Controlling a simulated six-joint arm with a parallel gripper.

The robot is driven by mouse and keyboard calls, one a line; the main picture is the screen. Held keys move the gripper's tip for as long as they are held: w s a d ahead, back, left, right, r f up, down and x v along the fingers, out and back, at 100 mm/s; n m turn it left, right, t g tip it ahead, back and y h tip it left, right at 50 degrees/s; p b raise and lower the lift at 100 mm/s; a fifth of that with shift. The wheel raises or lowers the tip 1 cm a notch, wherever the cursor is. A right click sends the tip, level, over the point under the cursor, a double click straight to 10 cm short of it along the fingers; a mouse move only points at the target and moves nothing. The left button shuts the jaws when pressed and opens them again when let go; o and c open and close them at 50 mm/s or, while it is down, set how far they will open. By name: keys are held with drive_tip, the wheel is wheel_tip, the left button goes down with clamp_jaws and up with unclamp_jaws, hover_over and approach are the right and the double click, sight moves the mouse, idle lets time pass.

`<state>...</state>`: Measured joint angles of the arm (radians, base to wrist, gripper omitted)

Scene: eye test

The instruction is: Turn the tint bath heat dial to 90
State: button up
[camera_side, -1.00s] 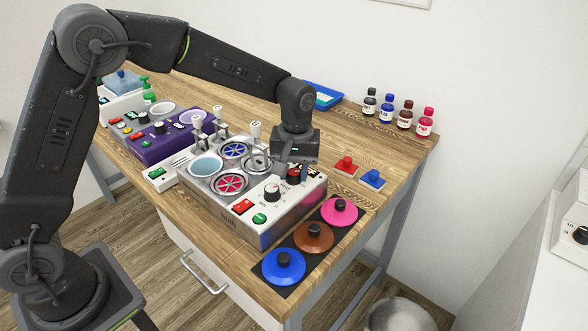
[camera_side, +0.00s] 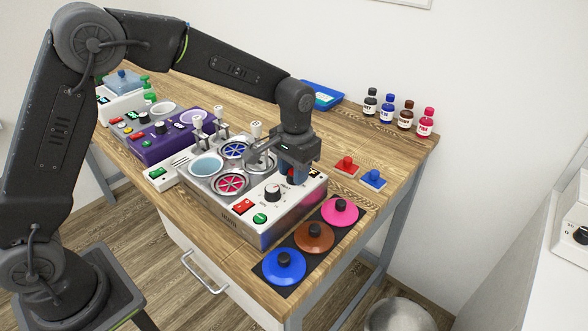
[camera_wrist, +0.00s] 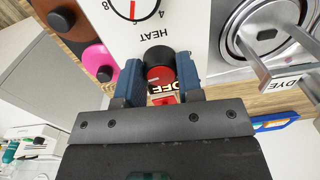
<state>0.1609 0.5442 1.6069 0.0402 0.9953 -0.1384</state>
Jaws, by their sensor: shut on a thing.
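The tint bath unit (camera_side: 228,222) is a white and metal box on the wooden bench. Its heat dial, a red and black knob (camera_wrist: 159,72), is by the HEAT lettering, upside down in the wrist view. My gripper (camera_wrist: 159,84) is shut on this knob, one blue finger on each side. In the side view, my gripper (camera_side: 292,176) points down at the unit's far right corner and mostly hides the knob. A display (camera_wrist: 163,88) beside the knob reads OFF, partly covered.
Blue, brown and pink lidded discs (camera_side: 340,210) lie on a black mat in front. A red stamp-like piece (camera_side: 346,165) and a blue one (camera_side: 373,179) are to the right. Small bottles (camera_side: 387,108) stand behind. Levers (camera_side: 256,130) rise beside my gripper.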

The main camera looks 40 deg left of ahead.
drive_tip(key=shift+m, duration=0.6)
drive_tip(key=o, duration=0.9)
drive_tip(key=r, duration=1.3)
drive_tip(key=shift+d+r, duration=0.2)
drive_tip(key=shift+r, duration=0.2)
